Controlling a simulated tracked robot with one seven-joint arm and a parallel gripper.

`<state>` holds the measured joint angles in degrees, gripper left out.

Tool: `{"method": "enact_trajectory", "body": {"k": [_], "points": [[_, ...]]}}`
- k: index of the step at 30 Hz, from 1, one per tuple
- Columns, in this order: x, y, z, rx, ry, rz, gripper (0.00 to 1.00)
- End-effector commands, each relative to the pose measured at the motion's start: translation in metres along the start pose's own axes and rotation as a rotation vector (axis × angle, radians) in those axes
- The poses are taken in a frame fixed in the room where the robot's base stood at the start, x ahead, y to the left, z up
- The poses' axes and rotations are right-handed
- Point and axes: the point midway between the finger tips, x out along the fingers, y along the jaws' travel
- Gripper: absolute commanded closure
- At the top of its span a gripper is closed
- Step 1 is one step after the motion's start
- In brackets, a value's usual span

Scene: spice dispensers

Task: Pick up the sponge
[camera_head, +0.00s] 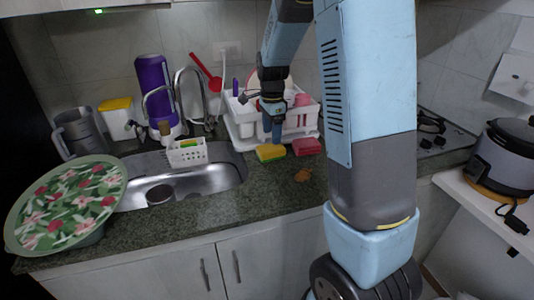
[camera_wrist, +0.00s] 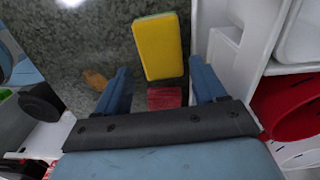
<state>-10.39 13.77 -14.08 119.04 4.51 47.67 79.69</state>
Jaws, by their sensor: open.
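A yellow sponge with a green layer (camera_head: 270,153) lies on the dark granite counter in front of the dish rack. A red sponge-like block (camera_head: 306,146) lies just to its right. My gripper (camera_head: 274,136) points down by the yellow sponge, in front of the rack. In the wrist view my gripper (camera_wrist: 161,80) is open. The yellow sponge (camera_wrist: 158,47) shows between and beyond the fingertips, apart from both fingers. The red block (camera_wrist: 164,97) shows between the fingers, partly hidden by the gripper body.
The white dish rack (camera_head: 243,130) stands close behind my gripper; its white edge also runs beside the right finger in the wrist view. A small brown item (camera_head: 303,174) lies on the counter. The sink (camera_head: 215,176) is to the left. The counter's front is mostly clear.

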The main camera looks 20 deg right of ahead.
Motion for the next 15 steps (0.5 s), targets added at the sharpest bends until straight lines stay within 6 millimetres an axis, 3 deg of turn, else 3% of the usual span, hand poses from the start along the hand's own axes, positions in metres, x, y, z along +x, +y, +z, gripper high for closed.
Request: {"method": "enact_trajectory", "body": {"k": [5,15], "points": [[0.011,0.0,0.0,-0.001,0.0,0.002,0.3],[0.051,-0.001,0.002,-0.003,0.0,0.002,0.3]]}}
